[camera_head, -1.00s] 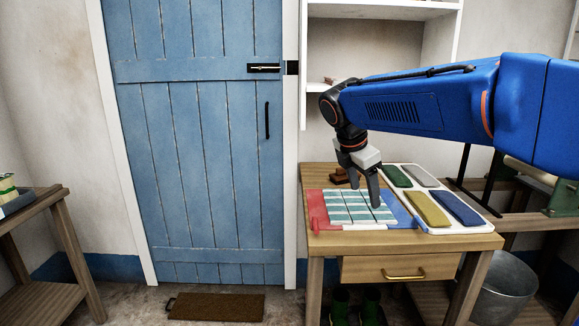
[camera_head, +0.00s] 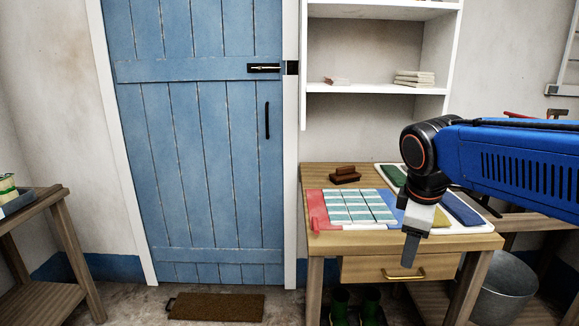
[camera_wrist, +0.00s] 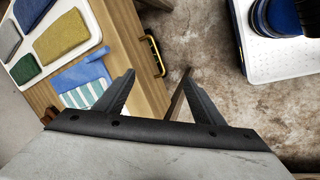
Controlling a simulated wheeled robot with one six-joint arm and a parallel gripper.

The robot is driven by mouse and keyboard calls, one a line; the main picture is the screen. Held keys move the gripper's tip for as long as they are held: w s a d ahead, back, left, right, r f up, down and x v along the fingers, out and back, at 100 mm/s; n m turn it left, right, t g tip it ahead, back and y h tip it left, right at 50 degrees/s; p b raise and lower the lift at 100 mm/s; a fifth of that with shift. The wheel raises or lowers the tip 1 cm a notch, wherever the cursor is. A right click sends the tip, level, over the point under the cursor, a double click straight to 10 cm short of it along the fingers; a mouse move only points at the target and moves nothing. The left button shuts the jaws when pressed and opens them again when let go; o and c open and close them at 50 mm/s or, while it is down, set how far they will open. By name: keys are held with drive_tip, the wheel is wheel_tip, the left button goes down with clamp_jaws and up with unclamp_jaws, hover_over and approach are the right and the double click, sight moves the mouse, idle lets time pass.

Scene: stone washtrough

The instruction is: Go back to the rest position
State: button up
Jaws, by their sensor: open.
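My gripper (camera_head: 411,250) hangs in front of the right part of the wooden table (camera_head: 470,243) in the head view, its fingers pointing down. In the wrist view my gripper (camera_wrist: 158,84) has its two fingers wide apart with nothing between them. Behind the gap are the table's front edge and the floor. A striped green and white cloth (camera_head: 357,206) lies flat on the table, apart from my gripper. It also shows in part in the wrist view (camera_wrist: 83,96).
A white tray (camera_head: 470,229) with several coloured pads stands at the table's right, partly hidden by my arm. A brown wooden block (camera_head: 345,176) lies behind the cloth. The drawer handle (camera_head: 404,274) sticks out in front. A metal bucket (camera_head: 505,287) stands lower right.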

drive_tip(key=s+d+f+m, duration=0.1)
drive_tip(key=s+f+m, duration=0.4)
drive_tip(key=s+m, duration=0.1)
drive_tip(key=s+d+f+m+t+y, duration=0.1)
drive_tip(key=s+f+m, duration=0.4)
drive_tip(key=s, duration=0.4)
drive_tip(key=shift+s+f+m+y, duration=0.15)
drive_tip(key=shift+f+m+y, duration=0.15)
drive_tip(key=shift+f+m, duration=0.15)
